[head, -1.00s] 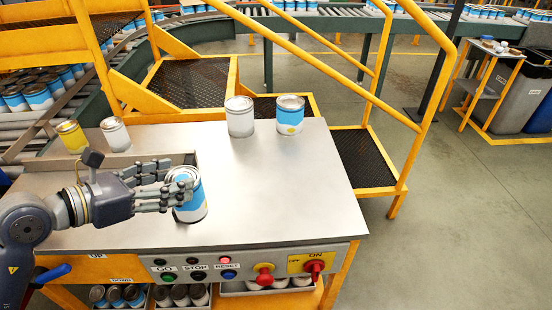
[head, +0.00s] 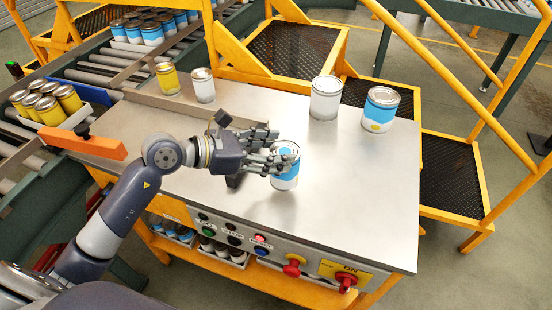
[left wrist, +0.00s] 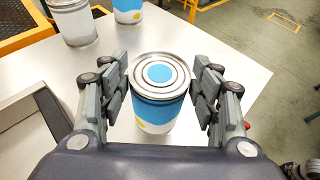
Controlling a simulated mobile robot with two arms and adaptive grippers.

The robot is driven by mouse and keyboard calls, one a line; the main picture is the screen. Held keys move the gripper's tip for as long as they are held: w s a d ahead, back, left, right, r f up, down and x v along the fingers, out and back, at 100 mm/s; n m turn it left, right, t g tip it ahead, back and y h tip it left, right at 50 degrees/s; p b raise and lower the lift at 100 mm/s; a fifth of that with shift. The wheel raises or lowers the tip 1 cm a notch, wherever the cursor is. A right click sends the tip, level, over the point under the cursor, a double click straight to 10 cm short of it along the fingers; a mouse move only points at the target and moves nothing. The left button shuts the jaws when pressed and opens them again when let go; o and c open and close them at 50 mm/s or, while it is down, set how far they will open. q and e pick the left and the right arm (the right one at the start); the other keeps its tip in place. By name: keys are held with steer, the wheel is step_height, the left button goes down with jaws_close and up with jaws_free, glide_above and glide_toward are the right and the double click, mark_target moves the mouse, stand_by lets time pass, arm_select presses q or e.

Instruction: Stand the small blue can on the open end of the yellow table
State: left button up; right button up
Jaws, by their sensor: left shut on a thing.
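The small blue can (head: 287,178), blue and white with a yellow patch and a grey lid, is upright between the fingers of my left gripper (head: 283,160). In the left wrist view the fingers (left wrist: 160,66) close on the can (left wrist: 158,112) from both sides. The can is over the middle front of the yellow table (head: 350,205), which has a bare steel top and a yellow frame. I cannot tell whether its base touches the top. The table's right end is clear near the front.
A larger blue can (head: 381,110) and a white can (head: 325,98) stand at the back right of the top. A yellow can (head: 167,78) and a small white can (head: 203,86) stand back left. Buttons and red switches (head: 293,266) line the front.

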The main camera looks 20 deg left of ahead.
arm_select(q)
step_height(320, 180, down, 4)
steer(key=shift+r, duration=0.15)
steer(key=o, duration=1)
steer(key=shift+f, duration=0.2)
steer(key=o, duration=0.5)
steer(key=shift+r, duration=0.2)
steer(key=shift+s+a, duration=0.2)
steer(key=shift+a, duration=0.05)
steer(key=b+v, duration=0.3)
steer(key=v, duration=0.8)
steer(key=shift+s+a+r, duration=0.1)
steer(key=shift+s+r, duration=0.05)
steer(key=shift+r, duration=0.05)
arm_select(e)
steer(key=f, duration=0.1)
steer(key=w+d+f, duration=0.1)
steer(key=f, duration=0.1)
steer(key=shift+w+d, duration=0.2)
steer(key=shift+w, duration=0.1)
steer(key=shift+a, duration=0.25)
